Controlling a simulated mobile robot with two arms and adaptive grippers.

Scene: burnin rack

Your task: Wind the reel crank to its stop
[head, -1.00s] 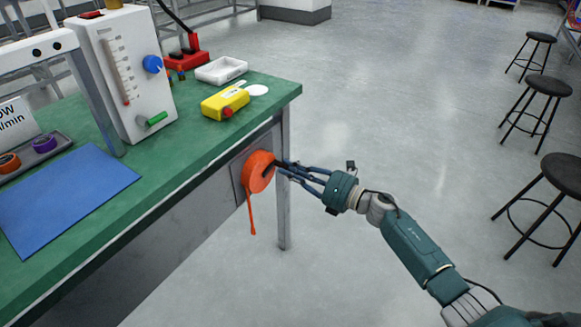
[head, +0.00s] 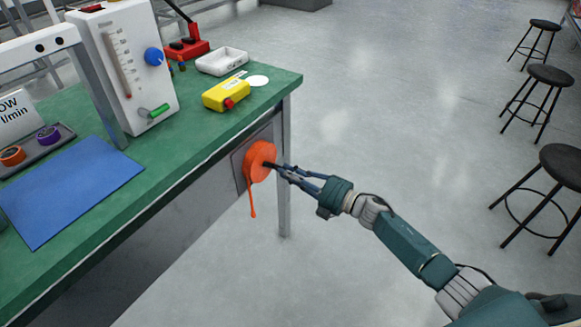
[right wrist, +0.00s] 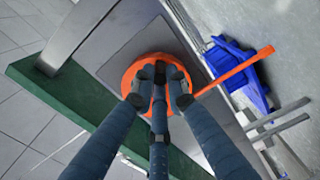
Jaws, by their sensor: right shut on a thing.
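The orange reel (head: 258,161) is mounted on a grey plate on the front side of the green bench. A short orange strip (head: 252,199) hangs down from it. My right gripper (head: 276,168) is at the face of the reel, shut on the dark crank handle, which is mostly hidden by the fingers. In the right wrist view, the fingers (right wrist: 158,82) close together in front of the orange reel (right wrist: 132,75), and the orange strip (right wrist: 236,72) sticks out to the right. My left gripper is not in view.
The green bench top (head: 180,135) holds a yellow box (head: 226,94), a white tray (head: 222,62), a white flow meter (head: 128,70) and a blue mat (head: 65,190). Black stools (head: 550,80) stand at the right. The floor between is clear.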

